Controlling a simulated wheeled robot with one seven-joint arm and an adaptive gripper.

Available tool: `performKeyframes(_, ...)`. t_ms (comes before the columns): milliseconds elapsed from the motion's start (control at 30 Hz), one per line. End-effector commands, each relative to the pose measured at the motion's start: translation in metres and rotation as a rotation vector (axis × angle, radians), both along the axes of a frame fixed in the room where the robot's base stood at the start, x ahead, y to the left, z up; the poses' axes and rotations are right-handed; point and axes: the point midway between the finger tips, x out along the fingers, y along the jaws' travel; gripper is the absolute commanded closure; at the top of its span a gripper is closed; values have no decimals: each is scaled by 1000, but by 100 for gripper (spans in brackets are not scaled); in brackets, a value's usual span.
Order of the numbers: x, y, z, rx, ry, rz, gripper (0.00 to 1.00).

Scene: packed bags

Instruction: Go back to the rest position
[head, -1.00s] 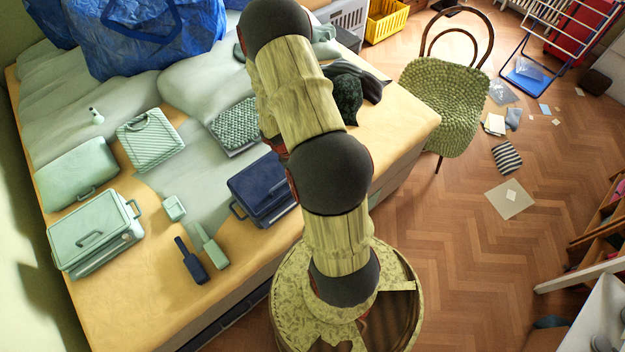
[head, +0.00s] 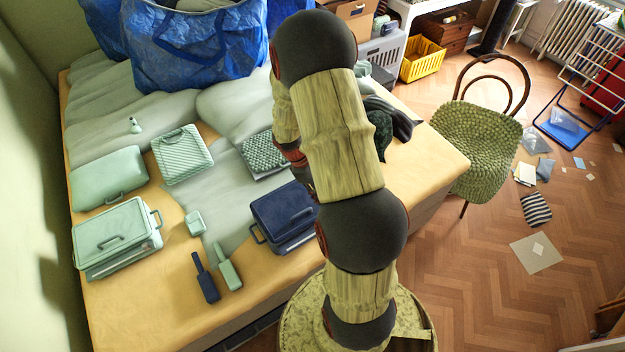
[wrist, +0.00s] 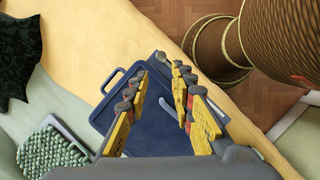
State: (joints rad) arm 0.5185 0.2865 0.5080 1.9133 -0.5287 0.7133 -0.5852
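My gripper (wrist: 160,74) is in the wrist view with its two yellow-padded fingers apart and nothing between them. Below it lies a navy blue case (wrist: 152,125) with a handle, on the bed; I cannot tell the exact height between them. In the head view the navy case (head: 283,208) is at the middle, just left of my arm. My arm rises from my base and bends over the bed's right part. My gripper is hidden behind the arm in the head view.
The bed (head: 140,312) holds a mint case (head: 115,235), a mint bag (head: 105,180), a ribbed mint case (head: 182,155), navy and green tags and a dark cloth (head: 395,120). Blue bags (head: 190,50) stand behind. A green chair (head: 478,140) stands right; floor (head: 470,280) is partly clear.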

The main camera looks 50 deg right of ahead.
Motion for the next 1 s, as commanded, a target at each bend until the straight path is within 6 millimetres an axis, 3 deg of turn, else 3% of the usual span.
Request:
performKeyframes(433,-3,2,0,-19,-4,-69,76)
performKeyframes(533,-24,20,-1,-21,20,-207,76)
performKeyframes(633,-34,40,23,-40,-5,-369,76)
performKeyframes(1000,-21,111,119,-66,-215,-616,76)
